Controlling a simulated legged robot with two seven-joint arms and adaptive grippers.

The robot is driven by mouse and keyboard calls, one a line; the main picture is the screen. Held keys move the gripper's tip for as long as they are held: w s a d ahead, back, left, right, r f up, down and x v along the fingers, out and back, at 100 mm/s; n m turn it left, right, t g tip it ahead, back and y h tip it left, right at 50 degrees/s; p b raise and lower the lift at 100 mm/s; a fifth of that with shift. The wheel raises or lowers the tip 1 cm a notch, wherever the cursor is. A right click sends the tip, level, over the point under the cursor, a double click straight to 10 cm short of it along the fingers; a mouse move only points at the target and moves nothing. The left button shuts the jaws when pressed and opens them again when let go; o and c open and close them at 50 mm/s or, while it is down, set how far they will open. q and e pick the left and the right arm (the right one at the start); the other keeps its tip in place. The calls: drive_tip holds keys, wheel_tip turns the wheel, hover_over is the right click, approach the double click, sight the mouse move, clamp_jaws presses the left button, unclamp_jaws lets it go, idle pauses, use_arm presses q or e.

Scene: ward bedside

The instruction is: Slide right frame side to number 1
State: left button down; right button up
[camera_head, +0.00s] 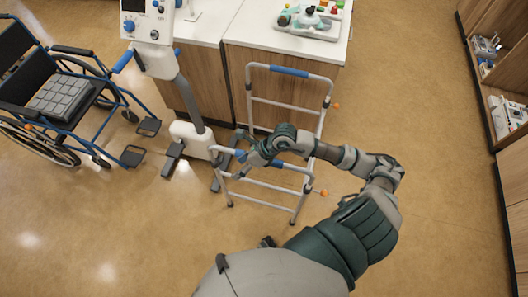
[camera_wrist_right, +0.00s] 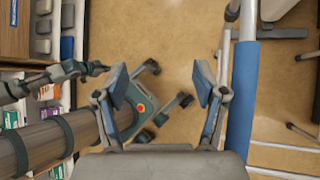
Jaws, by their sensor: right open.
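A silver walking frame has two sides with blue grips: the far side (camera_head: 289,71) by the cabinet and the near side (camera_head: 287,170). Each carries an orange tip low on its right. My right gripper (camera_head: 243,167) is at the near side, by the left end of its blue grip. In the wrist view my right gripper (camera_wrist_right: 166,85) is open and empty, its right finger close beside a blue grip (camera_wrist_right: 243,100). Whether they touch cannot be told. What seems my left gripper (camera_wrist_right: 92,69) shows small at the left, its fingers unclear. No number is readable.
A wheelchair (camera_head: 62,98) stands at the left. A grey column device (camera_head: 192,90) on a wide base stands left of the frame. A wooden cabinet (camera_head: 247,60) with a tray (camera_head: 310,20) is behind it. Shelves (camera_head: 500,90) line the right edge. Floor right of the frame is clear.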

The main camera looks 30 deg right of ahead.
drive_tip(key=d+f+h, duration=0.1)
drive_tip(key=d, duration=0.2)
drive_tip(key=d+h, duration=0.2)
drive_tip(key=d, duration=0.2)
drive_tip(key=w+d+f+h, duration=0.1)
drive_tip(key=d+h, duration=0.1)
drive_tip(key=d, duration=0.2)
drive_tip(key=shift+w+d+f, duration=0.1)
drive_tip(key=shift+f, duration=0.25)
drive_tip(key=shift+w+d+f+g+b, duration=0.1)
drive_tip(key=shift+f+g+b, duration=0.2)
drive_tip(key=shift+f+b, duration=0.35)
drive_tip(key=a+f+b, duration=0.1)
drive_tip(key=f+b, duration=0.1)
drive_tip(key=shift+w+a+f, duration=0.35)
drive_tip(key=shift+w, duration=0.05)
drive_tip(key=shift+d+b+x, duration=0.25)
drive_tip(key=shift+b+x, duration=0.45)
drive_tip(key=shift+x, duration=0.3)
drive_tip(key=shift+w+d+f, duration=0.1)
drive_tip(key=shift+f, duration=0.15)
use_arm(q)
drive_tip(key=w+d+r, duration=0.2)
drive_tip(key=w+r, duration=0.6)
drive_tip(key=r, duration=0.2)
drive_tip(key=shift+r+t, duration=0.15)
drive_tip(key=shift+t, duration=0.15)
